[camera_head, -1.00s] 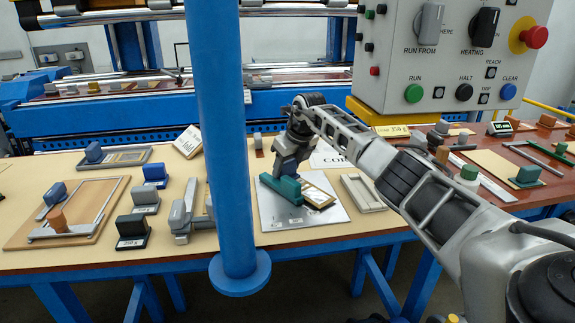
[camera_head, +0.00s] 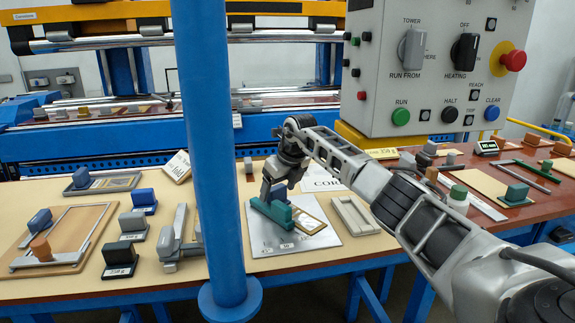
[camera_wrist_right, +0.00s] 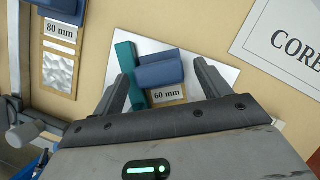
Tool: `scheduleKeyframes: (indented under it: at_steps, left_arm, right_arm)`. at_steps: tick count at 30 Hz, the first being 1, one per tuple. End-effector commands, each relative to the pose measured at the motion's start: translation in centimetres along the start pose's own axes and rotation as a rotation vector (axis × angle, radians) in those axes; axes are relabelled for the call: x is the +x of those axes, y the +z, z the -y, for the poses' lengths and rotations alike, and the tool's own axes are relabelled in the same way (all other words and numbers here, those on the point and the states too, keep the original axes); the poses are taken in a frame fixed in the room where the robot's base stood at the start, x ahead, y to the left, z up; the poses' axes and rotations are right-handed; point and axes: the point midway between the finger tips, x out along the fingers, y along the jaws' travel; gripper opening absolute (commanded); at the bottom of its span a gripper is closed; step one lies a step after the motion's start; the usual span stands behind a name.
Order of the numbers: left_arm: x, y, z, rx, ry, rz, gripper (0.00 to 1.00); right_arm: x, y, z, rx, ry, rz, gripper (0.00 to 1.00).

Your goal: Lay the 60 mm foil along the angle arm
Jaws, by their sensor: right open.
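The 60 mm foil piece (camera_wrist_right: 168,96) shows in the right wrist view as a tan labelled card with a blue block handle (camera_wrist_right: 160,72). It lies on a grey metal plate (camera_wrist_right: 206,50); the plate also shows in the head view (camera_head: 330,238). A teal bar, seemingly the angle arm (camera_wrist_right: 126,62), lies against the handle's left side; it also shows in the head view (camera_head: 270,211). My right gripper (camera_wrist_right: 164,80) is open, its fingers apart on either side of the blue handle, the left one near the teal bar. Whether they touch anything is unclear. My left gripper is not in view.
A blue upright post (camera_head: 208,150) stands left of the plate. An 80 mm card (camera_wrist_right: 58,70) lies to the left, and a CORE sign (camera_wrist_right: 290,45) to the right. A grey tray (camera_head: 355,216) is right of the plate. A control box (camera_head: 430,70) hangs behind.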

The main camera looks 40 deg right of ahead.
Motion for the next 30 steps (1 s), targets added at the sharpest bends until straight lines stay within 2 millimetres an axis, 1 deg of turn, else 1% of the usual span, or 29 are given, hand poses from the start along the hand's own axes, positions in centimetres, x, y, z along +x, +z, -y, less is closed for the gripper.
scheduleKeyframes:
  at_steps: [9, 15, 18, 21, 24, 30]
  left_arm:
    - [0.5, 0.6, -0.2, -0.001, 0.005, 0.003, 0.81]
    - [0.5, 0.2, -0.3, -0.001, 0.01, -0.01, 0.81]
    - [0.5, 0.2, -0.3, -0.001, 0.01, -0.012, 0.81]
    - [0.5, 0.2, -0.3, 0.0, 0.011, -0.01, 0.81]
    - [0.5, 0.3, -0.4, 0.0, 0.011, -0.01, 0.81]
    - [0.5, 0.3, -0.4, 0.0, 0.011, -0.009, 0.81]
  right_arm:
    - [-7.6, 0.0, 0.1, -0.001, -0.003, 0.007, 0.76]
    - [-11.8, 0.0, 0.1, 0.0, -0.002, 0.003, 0.76]
    - [-13.1, 0.0, 0.0, 0.001, -0.001, 0.001, 0.76]
    - [-14.0, 0.0, 0.0, 0.001, -0.001, 0.001, 0.76]
    - [-14.3, -0.1, 0.0, 0.001, 0.0, -0.001, 0.76]
    - [-14.4, -0.1, 0.0, 0.001, 0.0, -0.001, 0.76]
